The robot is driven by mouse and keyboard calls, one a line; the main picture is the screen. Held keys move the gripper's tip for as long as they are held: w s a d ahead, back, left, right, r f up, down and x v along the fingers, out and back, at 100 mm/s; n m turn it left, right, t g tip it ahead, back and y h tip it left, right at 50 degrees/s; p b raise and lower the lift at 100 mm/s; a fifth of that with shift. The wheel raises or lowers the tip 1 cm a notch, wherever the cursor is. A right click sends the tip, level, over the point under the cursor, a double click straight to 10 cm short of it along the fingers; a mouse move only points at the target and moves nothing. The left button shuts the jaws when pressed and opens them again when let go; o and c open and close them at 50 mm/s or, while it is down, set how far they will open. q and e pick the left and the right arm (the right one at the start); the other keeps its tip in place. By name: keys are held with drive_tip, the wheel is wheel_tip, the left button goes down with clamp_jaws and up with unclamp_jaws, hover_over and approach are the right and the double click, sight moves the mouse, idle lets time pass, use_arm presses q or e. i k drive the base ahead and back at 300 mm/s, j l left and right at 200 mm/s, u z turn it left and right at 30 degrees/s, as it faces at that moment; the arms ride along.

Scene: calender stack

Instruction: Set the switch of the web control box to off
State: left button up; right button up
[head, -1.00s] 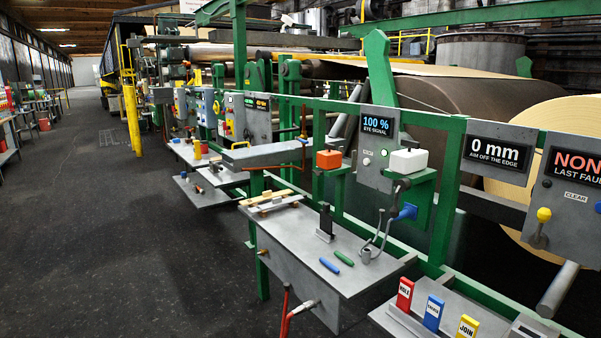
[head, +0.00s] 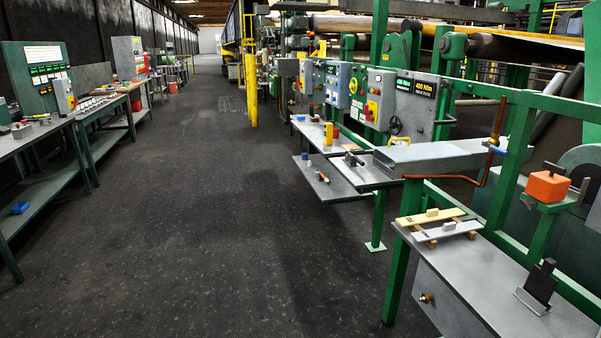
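Several control boxes hang along the green machine frame on the right in the head view. A grey box (head: 403,118) carries two dark displays, one with green and one with yellow text. Neither of my grippers is in view.
The dark floor (head: 240,240) is open down the middle aisle. Workbenches (head: 58,130) line the left. On the right, grey shelves (head: 345,172) and a table (head: 470,275) jut into the aisle. A yellow post (head: 251,90) stands farther back.

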sight(366, 110)
drive_tip(key=i+j+u, duration=0.25)
drive_tip(key=i, duration=0.6)
drive_tip(key=i+u, duration=0.25)
drive_tip(key=i, duration=0.65)
drive_tip(key=i+z, duration=0.25)
drive_tip(key=i, duration=0.35)
drive_tip(key=i+j+z, duration=0.1)
drive_tip(key=i+z, duration=0.2)
drive_tip(key=i, duration=0.25)
drive_tip(key=i+j+z, duration=0.25)
drive_tip(key=i, duration=0.3)
